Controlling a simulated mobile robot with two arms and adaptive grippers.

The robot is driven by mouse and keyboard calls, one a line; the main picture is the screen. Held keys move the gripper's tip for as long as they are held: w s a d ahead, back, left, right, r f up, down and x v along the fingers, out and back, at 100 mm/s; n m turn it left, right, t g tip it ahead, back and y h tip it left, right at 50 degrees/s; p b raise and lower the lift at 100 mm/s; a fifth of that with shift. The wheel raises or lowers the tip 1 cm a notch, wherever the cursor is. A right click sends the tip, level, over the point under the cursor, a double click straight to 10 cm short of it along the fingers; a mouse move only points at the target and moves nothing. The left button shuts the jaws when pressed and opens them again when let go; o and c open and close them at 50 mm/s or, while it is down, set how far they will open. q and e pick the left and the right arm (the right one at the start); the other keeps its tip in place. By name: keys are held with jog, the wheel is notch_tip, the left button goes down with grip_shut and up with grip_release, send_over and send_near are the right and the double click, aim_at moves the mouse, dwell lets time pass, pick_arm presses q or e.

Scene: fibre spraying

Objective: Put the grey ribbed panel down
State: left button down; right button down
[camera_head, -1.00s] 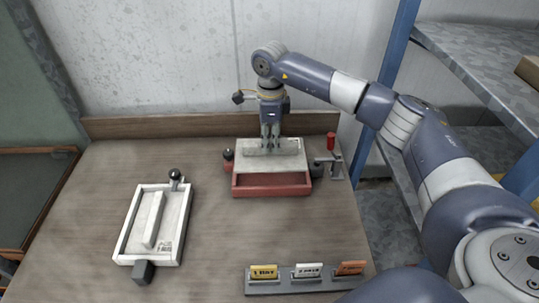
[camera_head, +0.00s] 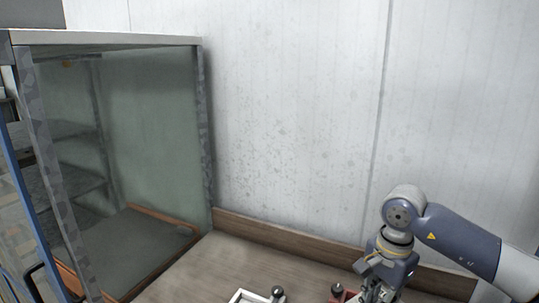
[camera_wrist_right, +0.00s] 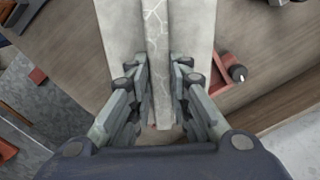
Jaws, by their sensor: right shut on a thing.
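The grey ribbed panel (camera_wrist_right: 119,28) shows in the right wrist view, running away from me with its raised rib in the middle. My right gripper (camera_wrist_right: 158,78) is shut on that rib, one finger on each side. Parts of a red holder (camera_wrist_right: 228,78) with a dark knob show beyond the panel's sides; the gap between panel and holder is unclear. In the head view my right gripper (camera_head: 375,283) is at the bottom edge, partly cut off, and the panel cannot be made out. My left gripper is not in view.
A booth (camera_head: 110,39) with greenish walls stands at the left, with a brown-rimmed dark surface (camera_head: 150,251) inside. The corner of a white frame (camera_head: 243,297) lies on the wooden table (camera_head: 225,262). A low wooden edge (camera_head: 285,236) runs along the wall.

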jog(key=s+a+n, duration=0.1)
jog(key=s+n, duration=0.1)
jog(key=n, duration=0.1)
jog(key=s+a+r+n, duration=0.1)
jog(key=s+n, duration=0.2)
jog(key=s+a+n, duration=0.1)
jog(key=s+n, duration=0.2)
jog(key=shift+r+n, duration=0.3)
jog(key=shift+r, duration=0.05)
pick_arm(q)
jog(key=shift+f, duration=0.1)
pick_arm(e)
jog(key=shift+s+a+n, duration=0.1)
jog(key=shift+s+n, duration=0.85)
jog(key=shift+n, duration=0.05)
jog(key=shift+w, duration=0.1)
